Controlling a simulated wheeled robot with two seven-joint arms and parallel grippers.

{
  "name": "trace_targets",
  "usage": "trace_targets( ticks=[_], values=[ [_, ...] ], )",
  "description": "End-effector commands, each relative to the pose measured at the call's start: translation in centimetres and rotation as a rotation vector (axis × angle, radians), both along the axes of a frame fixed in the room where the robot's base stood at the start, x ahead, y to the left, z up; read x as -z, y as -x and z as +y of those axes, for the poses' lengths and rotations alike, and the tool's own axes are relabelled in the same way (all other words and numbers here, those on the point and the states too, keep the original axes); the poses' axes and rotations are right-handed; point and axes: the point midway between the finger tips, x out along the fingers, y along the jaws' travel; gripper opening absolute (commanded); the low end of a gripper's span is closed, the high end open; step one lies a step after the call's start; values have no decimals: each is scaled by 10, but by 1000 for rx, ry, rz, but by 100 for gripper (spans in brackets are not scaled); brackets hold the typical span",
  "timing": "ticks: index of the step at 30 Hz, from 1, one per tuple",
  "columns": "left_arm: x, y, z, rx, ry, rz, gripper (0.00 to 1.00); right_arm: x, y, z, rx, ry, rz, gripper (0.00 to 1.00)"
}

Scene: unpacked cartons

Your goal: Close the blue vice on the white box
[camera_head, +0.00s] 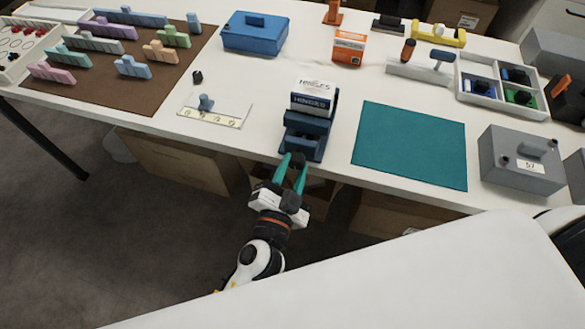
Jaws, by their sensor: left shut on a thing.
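The blue vice (304,145) stands near the front edge of the white table. The white box (313,88), with a dark blue band and lettering on its front, sits upright in the upper part of the vice. Whether both jaws touch it I cannot tell. My left gripper (292,158) reaches up from below the table edge, its teal fingers at the front of the vice. It is shut on a part there, seemingly the vice's handle, which the fingers mostly hide. My right gripper is not in view.
A teal mat (410,145) lies right of the vice, with a grey box (521,160) beyond it. A blue case (255,33) and an orange box (349,48) stand behind.

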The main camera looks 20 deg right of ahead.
Motion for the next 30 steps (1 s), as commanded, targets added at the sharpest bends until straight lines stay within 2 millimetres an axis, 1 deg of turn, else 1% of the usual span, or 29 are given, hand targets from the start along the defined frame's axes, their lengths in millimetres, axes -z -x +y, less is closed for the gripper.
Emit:
trace_targets(
  ticks=[30],
  values=[
    [-2,-1,1,-2,-803,-543,11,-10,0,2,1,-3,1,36]
  ],
)
